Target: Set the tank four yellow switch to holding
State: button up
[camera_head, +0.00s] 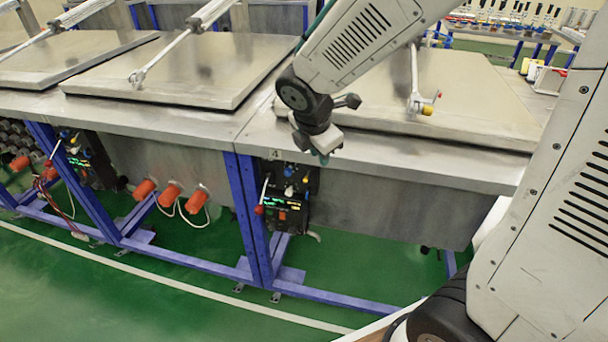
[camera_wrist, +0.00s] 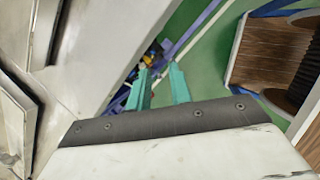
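The tank four control panel (camera_head: 285,205) is a dark box below the tank edge, under a small "4" label (camera_head: 275,155). It carries small knobs, a red-tipped lever (camera_head: 259,210) and lit green and orange displays. The yellow switch is too small to make out clearly in the head view. In the wrist view a small yellow part (camera_wrist: 147,60), probably the switch, shows just beyond the left fingertip. My gripper (camera_wrist: 159,72) has two teal fingers, apart and empty. In the head view my gripper (camera_head: 322,157) hangs at the tank's front edge, above and right of the panel.
The tank four lid (camera_head: 470,100) lies flat on the steel tank top. Blue frame legs (camera_head: 250,215) stand left of the panel. Orange plugs (camera_head: 168,194) and cables stick out further left. The green floor (camera_head: 340,265) in front is clear.

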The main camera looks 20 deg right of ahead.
aim_at(306, 178)
jog(key=w+f+n, duration=0.1)
jog(key=w+a+f+n, duration=0.1)
jog(key=n, duration=0.1)
jog(key=w+a+f+n, duration=0.1)
jog(key=f, duration=0.1)
jog(key=shift+w+a, duration=0.2)
jog(key=shift+a, duration=0.05)
jog(key=shift+w+f+n+t, duration=0.2)
jog(key=shift+f+n+t, duration=0.1)
jog(key=shift+f, duration=0.05)
jog(key=x, duration=0.7)
grip_shut()
